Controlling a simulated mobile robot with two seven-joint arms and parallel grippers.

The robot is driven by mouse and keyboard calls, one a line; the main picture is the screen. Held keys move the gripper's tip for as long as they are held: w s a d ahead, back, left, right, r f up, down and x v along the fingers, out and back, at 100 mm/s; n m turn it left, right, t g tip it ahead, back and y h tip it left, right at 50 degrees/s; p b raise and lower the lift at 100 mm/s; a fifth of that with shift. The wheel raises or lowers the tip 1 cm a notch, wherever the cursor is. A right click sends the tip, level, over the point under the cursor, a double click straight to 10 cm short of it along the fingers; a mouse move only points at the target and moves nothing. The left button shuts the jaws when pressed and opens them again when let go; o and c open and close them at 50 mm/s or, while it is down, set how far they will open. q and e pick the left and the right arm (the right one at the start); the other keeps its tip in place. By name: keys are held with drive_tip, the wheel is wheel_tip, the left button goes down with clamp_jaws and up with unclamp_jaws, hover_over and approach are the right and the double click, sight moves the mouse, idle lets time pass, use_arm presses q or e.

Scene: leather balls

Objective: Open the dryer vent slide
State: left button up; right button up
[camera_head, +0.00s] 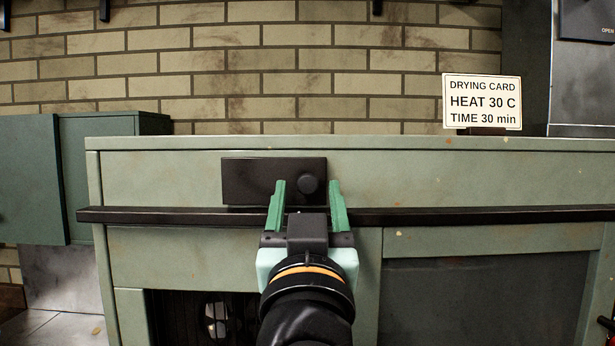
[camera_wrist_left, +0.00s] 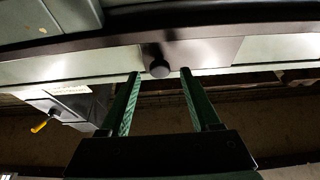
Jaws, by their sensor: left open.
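The vent slide is a flat black plate (camera_head: 245,181) on the front of the pale green dryer cabinet (camera_head: 150,180). A round black knob (camera_head: 308,184) stands out at its right end. My left gripper (camera_head: 308,187) is open, with one green finger on each side of the knob in the head view. In the left wrist view the knob (camera_wrist_left: 159,68) shows between and just beyond the fingertips (camera_wrist_left: 161,73). I cannot tell whether the fingers touch it. My right gripper does not show.
A long black rail (camera_head: 470,216) crosses the cabinet front just below the plate. A drying card sign (camera_head: 482,102) stands on top at the right. A dark opening with a fan (camera_head: 215,318) is low on the left. A yellow-handled thing (camera_wrist_left: 42,125) shows in the left wrist view.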

use_arm(q)
drive_tip(key=shift+w+r, duration=0.2)
drive_tip(key=shift+w, duration=0.4)
clamp_jaws()
idle(1.1)
